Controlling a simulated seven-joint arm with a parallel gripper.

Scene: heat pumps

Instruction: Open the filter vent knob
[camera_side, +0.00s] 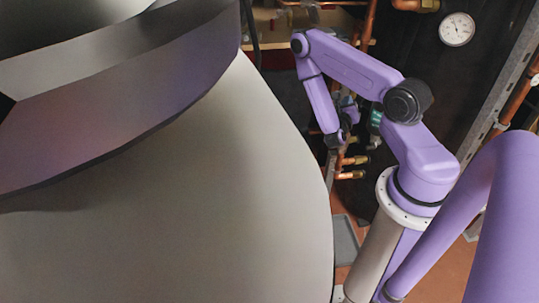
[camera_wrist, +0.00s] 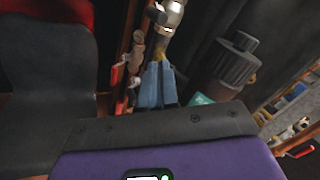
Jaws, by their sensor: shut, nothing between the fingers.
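My gripper (camera_wrist: 160,68) shows in the wrist view as two blue fingers side by side, shut with nothing between them. Their tips point up at a silver and brass fitting (camera_wrist: 165,18) on a pipe. The tips look close to its lower end, but I cannot tell whether they touch it. I cannot clearly make out which part is the filter vent knob. A dark grey ribbed cylinder (camera_wrist: 232,62) stands right of the fingers, with a teal part (camera_wrist: 203,99) below it. In the side view my wrist hangs by the pipework, and the fingers are too small to make out.
Copper pipes (camera_side: 368,22) and brass valves (camera_side: 354,160) crowd around my wrist. Red-handled valves (camera_wrist: 117,75) stand left of the fingers. A round gauge (camera_side: 457,29) is on the dark back wall. A large grey rounded body (camera_side: 200,200) fills the left of the side view.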

